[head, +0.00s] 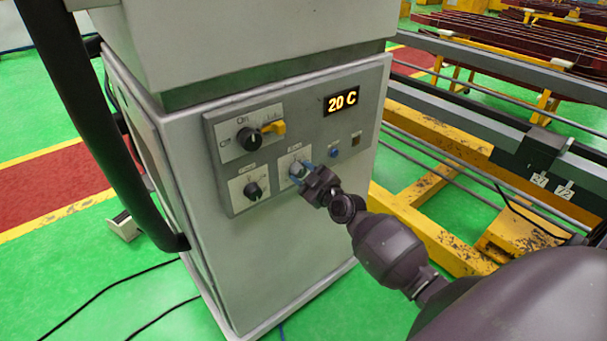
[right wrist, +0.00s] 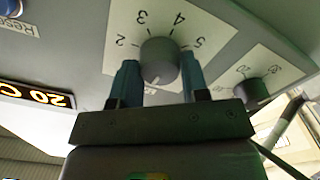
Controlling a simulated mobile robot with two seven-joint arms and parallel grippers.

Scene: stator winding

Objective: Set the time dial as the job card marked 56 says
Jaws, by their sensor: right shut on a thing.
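The time dial (right wrist: 159,62) is a grey round knob on a white plate in the right wrist view, where the numbers 2, 3, 4 and 5 show. A pale mark on the knob points toward the picture's bottom, away from those numbers. My right gripper (right wrist: 154,82) has its blue fingers on both sides of the knob, shut on it. In the head view my right gripper (head: 300,173) is at the panel's lower middle and largely hides the dial. No job card marked 56 can be made out. My left gripper is not in view.
The panel (head: 225,200) also has a black switch (head: 248,138) with a yellow tab, a black knob (head: 253,190), a blue button (head: 334,152) and a display (head: 341,101) reading 20 C. A dark curved bar (head: 100,120) stands at left. Yellow frames (head: 430,185) stand right.

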